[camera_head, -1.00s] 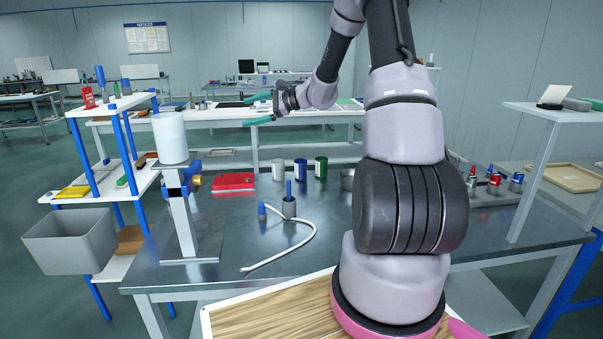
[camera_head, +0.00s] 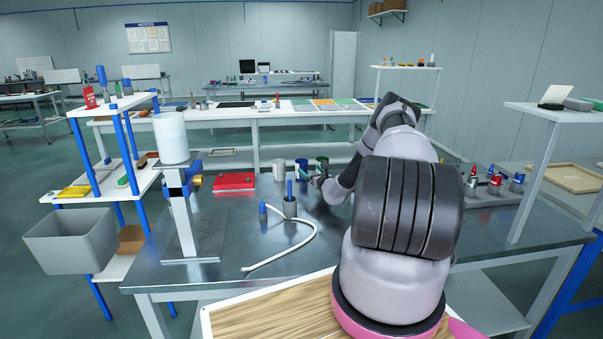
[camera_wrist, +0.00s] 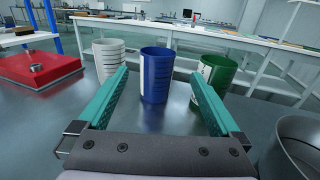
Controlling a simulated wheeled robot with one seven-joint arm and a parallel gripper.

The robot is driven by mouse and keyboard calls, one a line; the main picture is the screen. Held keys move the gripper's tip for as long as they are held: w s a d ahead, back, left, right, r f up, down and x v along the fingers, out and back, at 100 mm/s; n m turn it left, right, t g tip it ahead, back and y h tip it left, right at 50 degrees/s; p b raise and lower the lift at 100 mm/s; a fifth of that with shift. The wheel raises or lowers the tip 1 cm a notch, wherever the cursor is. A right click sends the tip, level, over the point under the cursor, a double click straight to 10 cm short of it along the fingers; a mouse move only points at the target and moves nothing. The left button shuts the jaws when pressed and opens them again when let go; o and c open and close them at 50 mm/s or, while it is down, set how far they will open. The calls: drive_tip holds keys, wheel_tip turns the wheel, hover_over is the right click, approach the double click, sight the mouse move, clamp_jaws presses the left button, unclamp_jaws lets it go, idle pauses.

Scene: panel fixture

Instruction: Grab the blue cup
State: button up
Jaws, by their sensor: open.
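The blue cup (camera_wrist: 156,76) stands upright on the metal table, centred in the wrist view between a white cup (camera_wrist: 108,58) and a green cup (camera_wrist: 213,74). It also shows in the head view (camera_head: 301,167), partly hidden by my gripper. My gripper (camera_wrist: 162,78) is open with its two teal fingers pointing at the blue cup, one on each side in the picture. The cup appears just ahead of the fingertips, and nothing is held.
A red case (camera_head: 235,182) lies left of the cups. A grey holder (camera_head: 290,207) with a blue rod and a white cable (camera_head: 300,250) are nearer. A round metal container (camera_wrist: 298,146) stands close on the right in the wrist view.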

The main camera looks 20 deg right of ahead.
sight(304, 165)
drive_tip(key=w, duration=0.7)
drive_tip(key=shift+w+a, duration=0.2)
drive_tip(key=shift+w, duration=0.15)
drive_tip(key=shift+c, duration=0.3)
drive_tip(key=c, duration=1.3)
drive_tip(key=shift+r, duration=0.15)
